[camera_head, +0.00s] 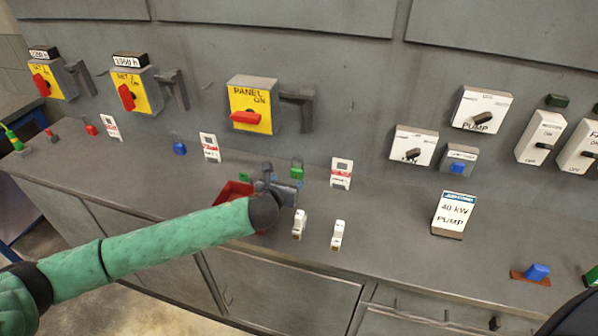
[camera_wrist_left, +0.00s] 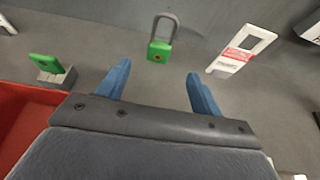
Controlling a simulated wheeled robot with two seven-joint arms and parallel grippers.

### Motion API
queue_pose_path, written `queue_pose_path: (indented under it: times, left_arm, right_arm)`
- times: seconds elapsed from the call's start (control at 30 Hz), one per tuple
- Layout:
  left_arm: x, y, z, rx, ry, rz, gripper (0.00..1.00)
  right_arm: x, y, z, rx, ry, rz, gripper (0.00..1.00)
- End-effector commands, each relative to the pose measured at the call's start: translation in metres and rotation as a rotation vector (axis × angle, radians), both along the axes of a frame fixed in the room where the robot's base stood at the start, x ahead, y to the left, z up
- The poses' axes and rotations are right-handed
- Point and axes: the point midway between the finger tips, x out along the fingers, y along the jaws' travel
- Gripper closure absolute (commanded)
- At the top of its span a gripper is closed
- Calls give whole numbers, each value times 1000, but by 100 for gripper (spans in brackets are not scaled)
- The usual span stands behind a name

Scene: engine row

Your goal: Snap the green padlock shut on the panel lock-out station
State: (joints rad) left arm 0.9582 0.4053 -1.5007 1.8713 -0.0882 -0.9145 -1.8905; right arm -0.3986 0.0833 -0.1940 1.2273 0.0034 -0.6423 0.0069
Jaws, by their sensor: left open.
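The green padlock (camera_head: 297,172) stands on the grey counter below the yellow PANEL switch (camera_head: 252,107), whose red handle lies across it. A dark bracket (camera_head: 298,100) is on the wall right of that switch. In the left wrist view the padlock (camera_wrist_left: 160,50) stands with its grey shackle up, beyond the fingertips; I cannot tell if the shackle is latched. My left gripper (camera_head: 289,185) is low over the counter, just in front of the padlock. Its blue fingers (camera_wrist_left: 157,80) are apart, with nothing between them. My right gripper is not in view.
A red tray (camera_head: 232,190) is beside my left gripper, with a green piece on a grey block (camera_wrist_left: 47,68) near it. A white tag card (camera_head: 341,173) stands right of the padlock. Two white pieces (camera_head: 299,224) stand in front. A pump sign (camera_head: 454,214) stands farther right.

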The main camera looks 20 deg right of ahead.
Motion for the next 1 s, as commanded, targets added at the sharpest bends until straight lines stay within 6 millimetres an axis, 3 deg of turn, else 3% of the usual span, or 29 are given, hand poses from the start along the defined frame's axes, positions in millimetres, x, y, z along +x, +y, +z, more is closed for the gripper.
queue_pose_path:
  times: [0.23, 0.47, 0.8, 1.0]
  left_arm:
    - [29, -19, -12, -1, 2, 2, 35]
    - [39, -26, -18, -2, 2, 1, 35]
    - [70, -47, -33, -1, 2, 3, 35]
    - [76, -51, -37, -2, 1, 2, 35]
  right_arm:
    - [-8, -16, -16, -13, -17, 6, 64]
    - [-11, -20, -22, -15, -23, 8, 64]
    - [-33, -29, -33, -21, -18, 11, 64]
    - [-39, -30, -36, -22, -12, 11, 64]
